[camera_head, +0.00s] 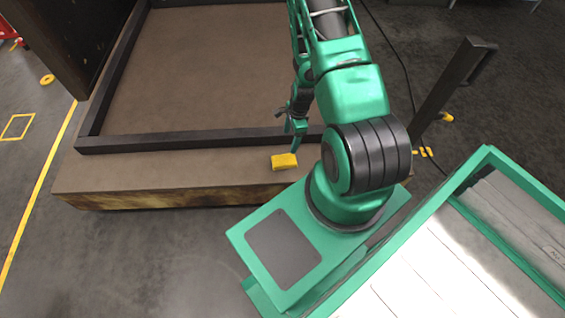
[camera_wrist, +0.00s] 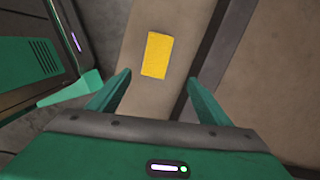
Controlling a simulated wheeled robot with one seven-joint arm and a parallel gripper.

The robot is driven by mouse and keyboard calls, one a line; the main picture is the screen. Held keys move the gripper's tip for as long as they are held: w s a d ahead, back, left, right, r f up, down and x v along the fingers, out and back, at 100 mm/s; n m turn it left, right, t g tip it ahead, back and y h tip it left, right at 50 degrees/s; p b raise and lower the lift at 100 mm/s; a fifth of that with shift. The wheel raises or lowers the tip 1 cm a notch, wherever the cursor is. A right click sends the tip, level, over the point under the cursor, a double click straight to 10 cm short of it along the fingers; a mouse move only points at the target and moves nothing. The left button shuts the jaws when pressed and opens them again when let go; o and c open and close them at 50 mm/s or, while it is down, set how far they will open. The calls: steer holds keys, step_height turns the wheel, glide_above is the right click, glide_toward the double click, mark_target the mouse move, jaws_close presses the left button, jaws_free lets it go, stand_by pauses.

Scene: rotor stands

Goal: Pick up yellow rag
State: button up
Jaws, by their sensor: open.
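The yellow rag (camera_head: 284,161) is a small folded block lying on the front ledge of the brown platform (camera_head: 150,178), outside the dark raised frame. In the wrist view the yellow rag (camera_wrist: 157,55) lies flat and fully visible, ahead of the fingertips and roughly between their lines. My gripper (camera_wrist: 158,80) is open and empty, with one green finger on each side. In the head view my gripper (camera_head: 297,140) hangs just above and behind the rag, partly hidden by my arm. It is apart from the rag.
The dark raised frame (camera_head: 200,141) runs along the platform behind the rag. A dark upright post (camera_head: 445,90) stands at the right. The ledge left of the rag is clear. A yellow floor line (camera_head: 38,190) runs along the left.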

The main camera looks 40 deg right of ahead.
step_height(320, 180, down, 4)
steer(key=s+r+m, duration=0.1)
glide_above(284, 159)
steer(key=s+d, duration=0.1)
step_height(284, 159, down, 5)
steer(key=shift+s+f, duration=0.15)
steer(key=shift+w+a+f, duration=0.1)
steer(key=shift+w+f, duration=0.05)
steer(key=shift+f, duration=0.75)
steer(key=shift+w+a+f, duration=0.15)
steer(key=shift+w+f, duration=0.05)
steer(key=shift+f, duration=0.75)
steer(key=shift+w+a+f, duration=0.1)
steer(key=shift+w+f, duration=0.05)
steer(key=shift+f, duration=0.75)
steer(key=c, duration=1.1)
